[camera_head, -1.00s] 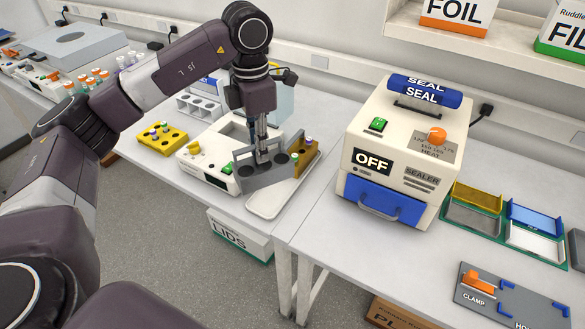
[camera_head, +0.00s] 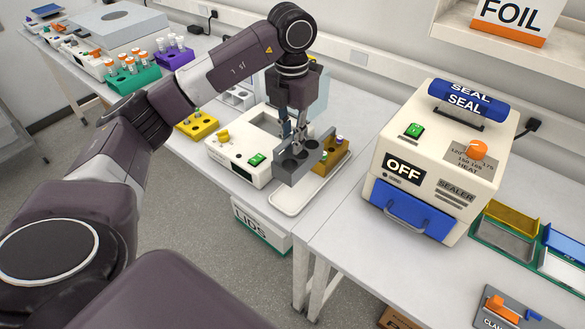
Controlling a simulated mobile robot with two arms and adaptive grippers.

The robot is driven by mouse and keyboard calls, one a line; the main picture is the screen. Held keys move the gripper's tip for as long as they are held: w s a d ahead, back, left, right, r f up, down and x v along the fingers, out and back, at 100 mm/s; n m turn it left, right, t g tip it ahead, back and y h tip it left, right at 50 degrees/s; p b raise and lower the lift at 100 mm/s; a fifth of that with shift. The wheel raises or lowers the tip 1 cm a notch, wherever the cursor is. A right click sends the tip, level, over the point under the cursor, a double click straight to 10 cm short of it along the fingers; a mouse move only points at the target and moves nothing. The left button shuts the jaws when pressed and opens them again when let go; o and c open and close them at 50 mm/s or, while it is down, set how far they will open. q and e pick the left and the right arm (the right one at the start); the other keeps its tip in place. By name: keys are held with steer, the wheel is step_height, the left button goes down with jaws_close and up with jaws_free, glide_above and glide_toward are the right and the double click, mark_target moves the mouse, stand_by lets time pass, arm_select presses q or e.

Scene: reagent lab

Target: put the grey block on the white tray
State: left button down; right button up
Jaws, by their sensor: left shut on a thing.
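The grey block (camera_head: 293,171), with round holes in its top, is at the white tray (camera_head: 283,208) on the bench. My left gripper (camera_head: 291,143) comes down from above and is shut on the block. The block is over the tray's left part, beside a brown block with capped tubes (camera_head: 333,158) that stands on the tray's right part. I cannot tell whether the grey block touches the tray. The tray's front end is bare; its back is hidden by the blocks and my gripper. My right gripper is not in view.
A white instrument with a green switch (camera_head: 240,165) stands close to the tray's left. A yellow tube rack (camera_head: 198,125) is farther left. The sealer (camera_head: 440,165), reading OFF, stands to the right. A white LIDS box (camera_head: 262,228) is below the bench.

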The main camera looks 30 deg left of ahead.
mark_target(291, 149)
arm_select(q)
step_height(291, 149, down, 4)
steer(key=shift+f+p, duration=0.25)
steer(key=shift+p, duration=0.25)
steer(key=shift+f+p, duration=0.6)
steer(key=shift+f, duration=1.95)
steer(key=c, duration=1.9)
jaws_free()
steer(key=shift+s, duration=0.1)
